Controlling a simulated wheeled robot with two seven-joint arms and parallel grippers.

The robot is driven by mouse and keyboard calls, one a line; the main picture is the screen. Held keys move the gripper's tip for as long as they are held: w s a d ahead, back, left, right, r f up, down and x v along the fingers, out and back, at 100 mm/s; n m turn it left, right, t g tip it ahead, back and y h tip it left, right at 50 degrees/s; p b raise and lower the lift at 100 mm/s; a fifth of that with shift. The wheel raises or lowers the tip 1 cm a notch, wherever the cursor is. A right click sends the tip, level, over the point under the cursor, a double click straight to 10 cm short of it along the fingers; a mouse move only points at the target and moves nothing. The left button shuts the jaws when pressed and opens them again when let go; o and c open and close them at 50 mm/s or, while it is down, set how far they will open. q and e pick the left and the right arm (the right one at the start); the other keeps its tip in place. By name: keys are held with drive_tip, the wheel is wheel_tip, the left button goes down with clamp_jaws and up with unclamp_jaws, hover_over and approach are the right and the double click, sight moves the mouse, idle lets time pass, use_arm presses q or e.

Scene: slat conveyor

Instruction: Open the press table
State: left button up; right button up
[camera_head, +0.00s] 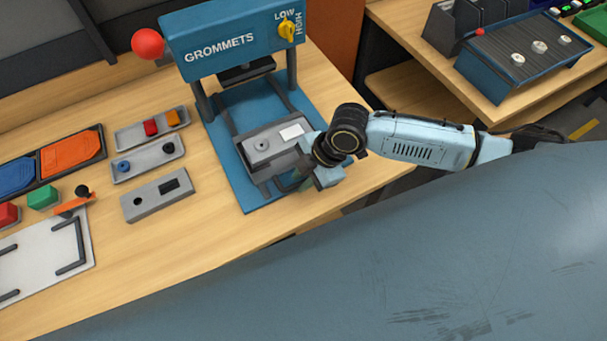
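The blue GROMMETS press (232,40) stands at the back of the wooden bench, with a red ball knob (148,43) at its left and a yellow LOW/HIGH selector (287,28). Its grey press table (262,143) sits on rails over the blue base plate (257,99), in front of the press head and clear of it. A white label and a round fitting show on its top. My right gripper (292,184) is at the table's front edge, by a dark handle. The wrist partly hides the fingers, so their closure is unclear. My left gripper is out of view.
Left of the press lie two small trays (148,162) with coloured parts and a grey block with holes (157,195). A second bench (480,104) stands at the right.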

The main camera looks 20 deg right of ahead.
drive_tip(key=shift+o, duration=1.2)
drive_tip(key=shift+r, duration=0.1)
drive_tip(key=v, duration=1.3)
